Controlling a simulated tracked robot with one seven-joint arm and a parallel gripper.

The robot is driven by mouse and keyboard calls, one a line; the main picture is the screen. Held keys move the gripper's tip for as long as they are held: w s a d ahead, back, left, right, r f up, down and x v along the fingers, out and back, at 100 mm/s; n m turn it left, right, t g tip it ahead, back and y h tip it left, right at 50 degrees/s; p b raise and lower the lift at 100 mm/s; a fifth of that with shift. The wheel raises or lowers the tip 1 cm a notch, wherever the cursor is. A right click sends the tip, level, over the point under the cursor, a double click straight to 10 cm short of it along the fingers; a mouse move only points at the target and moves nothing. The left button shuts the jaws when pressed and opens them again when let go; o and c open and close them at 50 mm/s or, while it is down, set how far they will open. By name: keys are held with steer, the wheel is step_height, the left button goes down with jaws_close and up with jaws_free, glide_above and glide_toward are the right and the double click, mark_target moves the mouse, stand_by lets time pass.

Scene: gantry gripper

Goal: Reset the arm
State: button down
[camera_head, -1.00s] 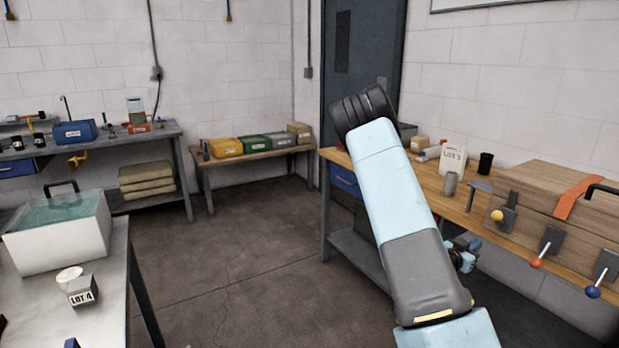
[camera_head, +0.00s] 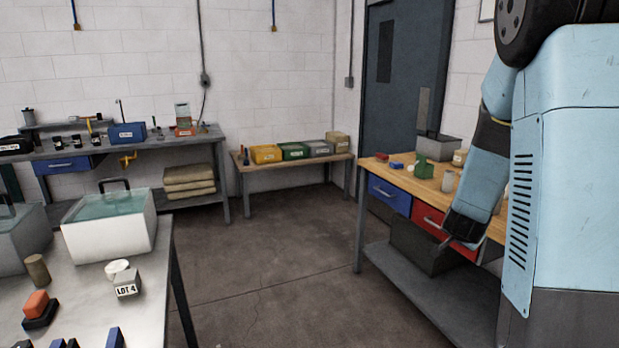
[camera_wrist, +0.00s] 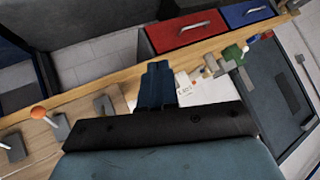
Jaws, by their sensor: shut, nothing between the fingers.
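My light-blue arm fills the right side of the head view. Its forearm hangs down in front of the wooden workbench (camera_head: 381,165), with my gripper (camera_head: 446,243) at the lower end, pointing down and left near the red drawer (camera_head: 432,221). In the wrist view my gripper (camera_wrist: 158,72) shows as two dark blue fingers close together, shut with nothing between them. The wooden bench edge (camera_wrist: 88,102) lies beyond the fingertips. The arm hides much of the bench's right part in the head view.
The bench has a blue drawer (camera_head: 389,194) and a lower grey shelf (camera_head: 420,290). A metal table (camera_head: 150,300) at left holds a water-filled tank (camera_head: 110,240) and a LOT 4 block (camera_head: 127,286). Open floor (camera_head: 270,270) lies between. A lever with an orange knob (camera_wrist: 38,112) is near my gripper.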

steer(key=s+a+r+n+y, duration=0.55)
steer(key=s+a+r, duration=0.45)
steer(key=a+r, duration=0.25)
steer(key=s+a+r+n+g, duration=0.1)
steer(key=s+a+r+n, duration=0.1)
steer(key=s, duration=0.7)
steer(key=s+a+r+n+g, duration=0.1)
steer(key=s+a+r+n, duration=0.2)
steer(key=s, duration=0.6)
steer(key=shift+s+a+r+g, duration=0.15)
steer(key=shift+s+r+g, duration=0.1)
steer(key=shift+r+g, duration=0.2)
steer(key=shift+n+h, duration=0.25)
